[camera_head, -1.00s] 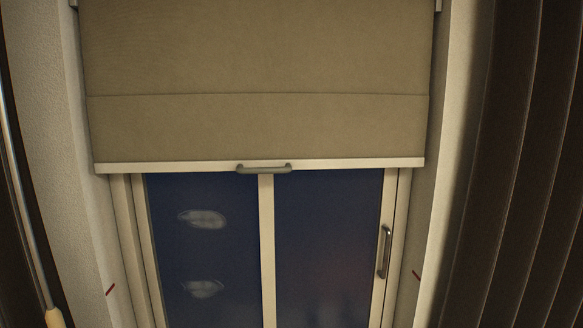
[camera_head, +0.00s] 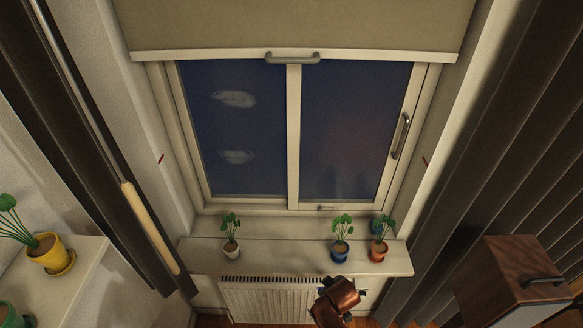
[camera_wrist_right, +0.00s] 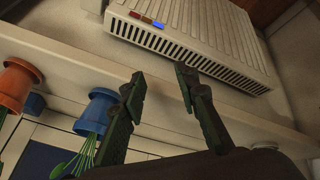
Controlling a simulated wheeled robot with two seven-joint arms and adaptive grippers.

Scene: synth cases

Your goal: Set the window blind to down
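The window blind (camera_head: 290,22) is a beige fabric sheet with a pale bottom bar (camera_head: 200,55). Its bar hangs across the top of the window (camera_head: 345,130), so most of the glass is uncovered. A grey handle (camera_head: 292,57) sits at the middle of the bar. Short red marks show on the left reveal (camera_head: 161,158) and the right reveal (camera_head: 425,160), well below the bar. My right gripper (camera_wrist_right: 160,80) is open and empty in the right wrist view, near the sill and radiator, far below the handle. My left gripper is not in view.
Potted plants stand on the sill (camera_head: 300,258), including a white pot (camera_head: 231,248), a blue pot (camera_head: 339,254) and an orange pot (camera_head: 378,250). A radiator (camera_head: 268,300) is below. Dark curtains (camera_head: 500,130) hang at both sides. A wooden box (camera_head: 510,275) stands right; a plant shelf (camera_head: 75,270) is left.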

